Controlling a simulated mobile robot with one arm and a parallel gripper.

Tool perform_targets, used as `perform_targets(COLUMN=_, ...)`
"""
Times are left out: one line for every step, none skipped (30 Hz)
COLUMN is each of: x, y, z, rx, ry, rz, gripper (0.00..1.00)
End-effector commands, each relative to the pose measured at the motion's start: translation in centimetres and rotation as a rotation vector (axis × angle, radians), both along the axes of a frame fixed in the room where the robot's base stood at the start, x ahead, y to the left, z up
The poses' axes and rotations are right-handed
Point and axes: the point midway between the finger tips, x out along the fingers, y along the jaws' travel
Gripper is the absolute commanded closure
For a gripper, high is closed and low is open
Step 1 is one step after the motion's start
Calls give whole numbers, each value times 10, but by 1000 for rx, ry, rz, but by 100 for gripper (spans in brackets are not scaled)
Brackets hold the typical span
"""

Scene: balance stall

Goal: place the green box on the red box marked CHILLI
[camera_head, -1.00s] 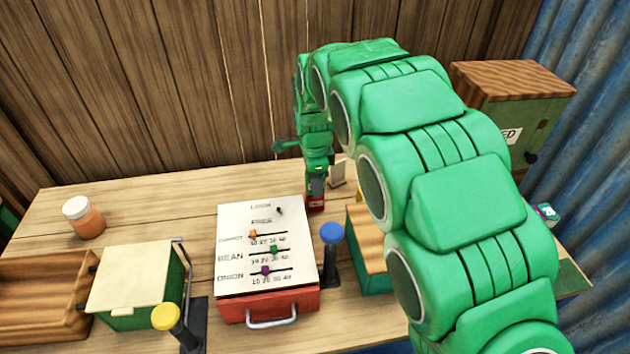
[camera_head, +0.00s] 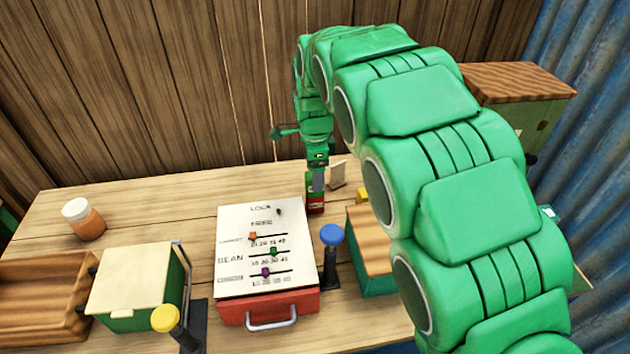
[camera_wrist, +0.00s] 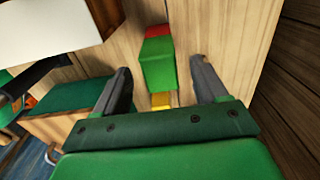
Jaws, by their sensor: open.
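The green box (camera_wrist: 158,70) stands between and just past my fingertips in the wrist view, with a red box (camera_wrist: 158,31) touching its far end. In the head view a bit of the green box (camera_head: 312,191) shows directly above the red box (camera_head: 316,206), at the back of the table. It seems to rest on it, but my fingers partly cover the contact. No CHILLI marking can be read. My gripper (camera_wrist: 162,83) is open, with a clear gap between each finger and the green box. In the head view my gripper (camera_head: 318,181) is right above the stack.
A small yellow piece (camera_wrist: 160,101) shows below the green box. A white-topped red case (camera_head: 265,245) with sliders stands in front, beside a blue-knobbed lever (camera_head: 331,236) and a wood-topped green box (camera_head: 370,245). A small pale card (camera_head: 337,173) stands close right. The plank wall is close behind.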

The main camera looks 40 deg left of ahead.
Motion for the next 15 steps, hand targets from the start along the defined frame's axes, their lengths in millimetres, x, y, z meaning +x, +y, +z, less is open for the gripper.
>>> perform_targets(x=1, y=1, z=11, rx=4, ry=-4, rz=0, gripper=28)
perform_targets(x=2, y=1, z=17, rx=4, ry=-4, rz=-1, gripper=28)
perform_targets(x=2, y=1, z=24, rx=6, ry=-4, rz=-1, gripper=28)
perform_targets(x=2, y=1, z=30, rx=5, ry=-4, rz=-1, gripper=28)
perform_targets(x=1, y=1, z=34, rx=3, ry=-3, rz=0, gripper=28)
perform_targets(x=1, y=0, z=41, rx=1, ry=-1, rz=0, gripper=28)
perform_targets(x=1, y=0, z=45, rx=1, ry=-1, rz=0, gripper=28)
perform_targets(x=1, y=1, z=50, rx=1, ry=-2, rz=0, gripper=28)
perform_targets(x=1, y=1, z=56, rx=1, ry=-3, rz=0, gripper=28)
perform_targets(x=1, y=1, z=60, rx=2, ry=-4, rz=0, gripper=28)
perform_targets(x=1, y=1, z=63, rx=1, ry=-3, rz=0, gripper=28)
perform_targets(x=1, y=1, z=68, rx=1, ry=-2, rz=0, gripper=28)
perform_targets(x=1, y=0, z=70, rx=1, ry=-1, rz=0, gripper=28)
perform_targets(x=1, y=0, z=73, rx=1, ry=-1, rz=0, gripper=28)
perform_targets(x=1, y=0, z=75, rx=1, ry=-1, rz=0, gripper=28)
